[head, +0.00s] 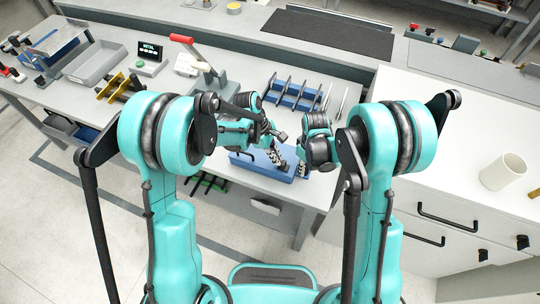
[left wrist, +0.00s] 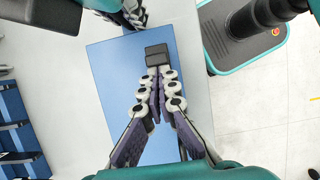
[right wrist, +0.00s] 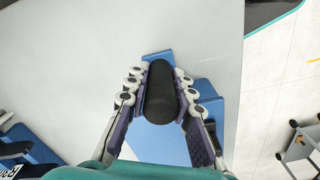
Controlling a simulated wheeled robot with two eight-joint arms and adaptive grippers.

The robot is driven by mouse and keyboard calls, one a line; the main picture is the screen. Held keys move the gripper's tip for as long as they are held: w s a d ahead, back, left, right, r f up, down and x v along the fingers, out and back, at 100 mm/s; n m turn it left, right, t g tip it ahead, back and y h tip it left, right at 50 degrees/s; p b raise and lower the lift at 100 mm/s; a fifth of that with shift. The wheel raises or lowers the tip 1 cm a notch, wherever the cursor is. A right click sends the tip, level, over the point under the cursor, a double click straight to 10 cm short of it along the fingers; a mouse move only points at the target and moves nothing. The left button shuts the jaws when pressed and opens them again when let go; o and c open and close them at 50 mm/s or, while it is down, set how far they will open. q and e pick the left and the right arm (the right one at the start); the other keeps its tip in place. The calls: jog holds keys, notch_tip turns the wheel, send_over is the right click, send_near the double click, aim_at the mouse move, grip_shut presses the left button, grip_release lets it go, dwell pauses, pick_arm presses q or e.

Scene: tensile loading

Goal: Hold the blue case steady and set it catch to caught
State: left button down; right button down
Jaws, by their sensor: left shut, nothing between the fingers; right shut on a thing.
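The blue case (head: 254,165) lies on the workbench near its front edge. In the left wrist view its flat blue top (left wrist: 112,80) fills the middle, with a small dark block, apparently the catch (left wrist: 157,52), on it. My left gripper (left wrist: 157,76) is shut and empty, its fingertips right at this block; contact cannot be told. My right gripper (right wrist: 160,72) is shut on a black rounded handle (right wrist: 160,98) at the case's right end. Blue parts of the case (right wrist: 165,146) show beneath it. Whether the catch is caught cannot be told. The arms partly hide the case in the head view.
A blue rack (head: 295,95) with upright dividers stands behind the case. A press with a red lever (head: 183,39), a grey tray (head: 95,63) and a small display (head: 150,51) stand to the left. A white counter with a cup (head: 503,172) is at right.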

jog(key=shift+a, duration=0.15)
pick_arm(q)
jog(key=a, duration=0.1)
jog(key=w+a, duration=0.1)
jog(key=a, duration=0.2)
jog(key=shift+w+a+r, duration=0.1)
jog(key=shift+w, duration=0.15)
jog(key=s+v, duration=0.1)
jog(key=v, duration=0.8)
jog(key=shift+w+r, duration=0.4)
pick_arm(e)
jog(key=c, duration=1.2)
grip_release()
jog(key=shift+r, duration=0.1)
